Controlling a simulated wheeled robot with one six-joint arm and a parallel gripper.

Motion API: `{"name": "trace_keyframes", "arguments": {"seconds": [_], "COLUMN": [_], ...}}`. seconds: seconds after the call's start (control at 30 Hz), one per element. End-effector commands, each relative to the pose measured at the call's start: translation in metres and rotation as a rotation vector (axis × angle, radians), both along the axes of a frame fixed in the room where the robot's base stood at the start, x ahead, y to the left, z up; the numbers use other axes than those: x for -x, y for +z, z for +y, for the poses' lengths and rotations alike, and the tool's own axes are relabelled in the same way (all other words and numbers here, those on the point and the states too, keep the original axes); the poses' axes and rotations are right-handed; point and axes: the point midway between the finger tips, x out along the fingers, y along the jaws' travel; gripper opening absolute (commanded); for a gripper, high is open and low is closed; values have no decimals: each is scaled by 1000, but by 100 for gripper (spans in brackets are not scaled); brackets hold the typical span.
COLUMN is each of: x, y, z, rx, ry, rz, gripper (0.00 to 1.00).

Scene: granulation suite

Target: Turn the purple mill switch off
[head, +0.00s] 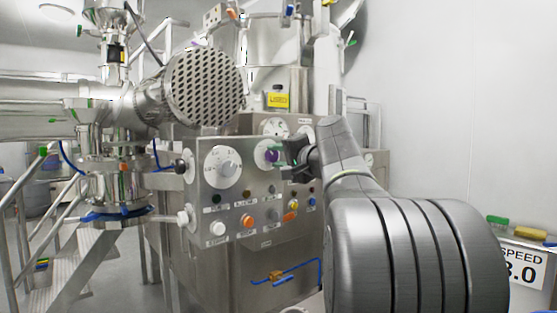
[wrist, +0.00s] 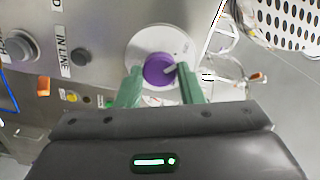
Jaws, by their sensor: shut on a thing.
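The purple mill switch (head: 271,156) is a round knob on a pale dial on the front of the steel control panel, near its right edge. In the wrist view the purple knob (wrist: 158,69) sits between the two green fingers of my gripper (wrist: 156,80). The fingers are shut on it, one on each side. A small grey pointer shows on the knob's right side. In the head view my gripper (head: 284,158) reaches the knob from the right, and my arm hides part of the panel's right side.
The steel panel (head: 209,201) also bears a large white dial (head: 223,167) and several push buttons. A black knob (head: 184,166) and a white knob (head: 183,218) stick out at its left edge. A perforated round guard (head: 205,88) is above.

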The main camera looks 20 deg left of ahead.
Motion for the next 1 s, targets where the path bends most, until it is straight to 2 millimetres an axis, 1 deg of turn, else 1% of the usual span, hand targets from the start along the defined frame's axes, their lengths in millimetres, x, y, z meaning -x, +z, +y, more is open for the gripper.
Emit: {"name": "trace_keyframes", "arguments": {"seconds": [0.27,0.3,0.37,0.4,0.67,0.77,0.87,1.0], "x": [0,0,0,0,0,2,7,22], "y": [-2,-2,-2,-2,-1,0,0,0], "z": [0,0,0,0,0,-4,-14,-39], "rx": [4,4,4,4,2,1,1,1], "ry": [1,1,1,1,1,-1,-2,-4], "rz": [1,1,1,1,0,-1,-2,-1], "gripper": [11,36,48,56,56,56,56,56]}}
